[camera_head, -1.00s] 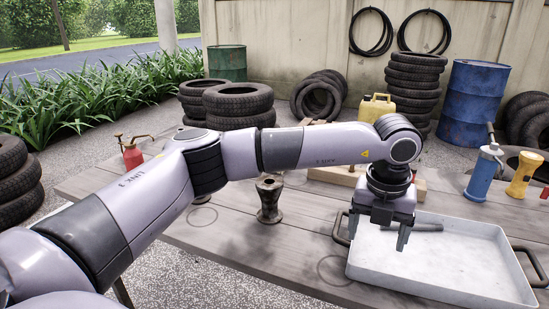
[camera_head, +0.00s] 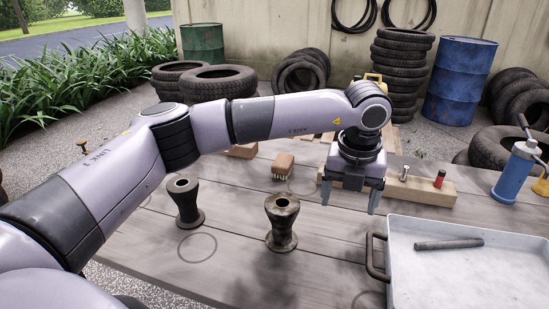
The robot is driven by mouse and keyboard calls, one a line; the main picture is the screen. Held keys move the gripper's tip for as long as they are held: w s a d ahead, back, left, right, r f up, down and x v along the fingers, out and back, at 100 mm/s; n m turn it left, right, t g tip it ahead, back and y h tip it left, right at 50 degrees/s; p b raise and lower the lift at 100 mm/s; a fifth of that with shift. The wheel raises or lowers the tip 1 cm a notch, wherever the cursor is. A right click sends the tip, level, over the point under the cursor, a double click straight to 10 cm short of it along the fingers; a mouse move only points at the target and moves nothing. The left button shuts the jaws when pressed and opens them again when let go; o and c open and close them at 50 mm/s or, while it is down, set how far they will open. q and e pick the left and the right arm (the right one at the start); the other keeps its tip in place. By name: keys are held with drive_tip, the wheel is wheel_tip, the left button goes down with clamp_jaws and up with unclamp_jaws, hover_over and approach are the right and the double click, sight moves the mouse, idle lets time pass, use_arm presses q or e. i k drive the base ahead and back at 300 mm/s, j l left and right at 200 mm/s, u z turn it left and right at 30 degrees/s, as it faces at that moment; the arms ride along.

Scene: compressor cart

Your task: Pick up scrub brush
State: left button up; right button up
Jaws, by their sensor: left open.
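My right gripper is not in view.
Two dark spool-shaped parts (camera_head: 282,224) (camera_head: 186,203) stand in front of the brush. A white tray (camera_head: 400,262) with a dark bar (camera_head: 449,244) is at the right. A wooden block (camera_head: 427,192) with small fittings lies behind my gripper. A blue pump (camera_head: 515,172) stands farther right.

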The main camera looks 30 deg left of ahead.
sight(283, 166)
drive_tip(key=i+j, duration=0.15)
drive_tip(key=j, duration=0.2)
drive_tip(key=i+j, duration=0.1)
drive_tip(key=j, duration=0.3)
drive_tip(key=i+j, duration=0.15)
drive_tip(key=j, duration=0.2)
